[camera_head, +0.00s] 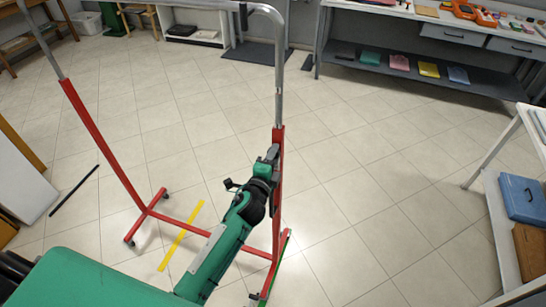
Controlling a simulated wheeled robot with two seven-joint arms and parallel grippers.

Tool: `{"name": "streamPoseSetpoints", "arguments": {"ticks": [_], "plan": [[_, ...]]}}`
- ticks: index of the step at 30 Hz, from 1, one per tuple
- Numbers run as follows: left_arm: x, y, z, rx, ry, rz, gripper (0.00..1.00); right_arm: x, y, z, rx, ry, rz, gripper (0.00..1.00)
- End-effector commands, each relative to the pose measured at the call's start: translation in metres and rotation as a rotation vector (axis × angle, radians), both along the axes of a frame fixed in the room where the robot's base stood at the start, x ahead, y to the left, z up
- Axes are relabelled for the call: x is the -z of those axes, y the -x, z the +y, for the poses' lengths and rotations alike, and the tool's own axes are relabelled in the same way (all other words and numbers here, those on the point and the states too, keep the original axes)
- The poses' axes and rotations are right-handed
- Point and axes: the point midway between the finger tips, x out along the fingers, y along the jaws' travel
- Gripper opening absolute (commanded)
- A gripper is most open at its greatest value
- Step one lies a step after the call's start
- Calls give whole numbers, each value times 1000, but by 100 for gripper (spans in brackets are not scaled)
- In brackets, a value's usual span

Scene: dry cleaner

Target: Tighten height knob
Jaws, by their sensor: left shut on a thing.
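A rolling garment rack with red lower posts (98,136) and silver upper tubes (280,75) stands in front of me. My green left arm reaches up from the bottom. My left gripper (272,155) is at the right post, just below where the silver tube enters the red sleeve (279,200). It is shut at the sleeve's upper end. The height knob there is hidden by the fingers, or too small to make out. The rack stands upright. My right gripper is out of view.
A yellow strip (181,236) and a black strip (73,191) lie on the tiled floor. A grey workbench (375,66) with folded items is at the back right. A white shelf unit (503,238) with a blue case (525,197) is at right. Open floor lies between.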

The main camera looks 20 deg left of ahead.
Motion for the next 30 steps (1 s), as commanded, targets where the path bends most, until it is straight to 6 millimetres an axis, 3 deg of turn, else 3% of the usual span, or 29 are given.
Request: {"name": "streamPoseSetpoints", "arguments": {"ticks": [5,6,9,20,26,30], "plan": [[1,0,0,0,-2,1,15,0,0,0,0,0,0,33],[1,0,0,1,-1,2,40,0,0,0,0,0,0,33],[1,0,0,1,-1,1,58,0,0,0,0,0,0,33],[1,4,0,0,0,0,58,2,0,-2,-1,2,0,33],[4,32,1,2,-1,1,58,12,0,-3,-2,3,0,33],[5,61,2,2,0,1,58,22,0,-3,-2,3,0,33]]}}
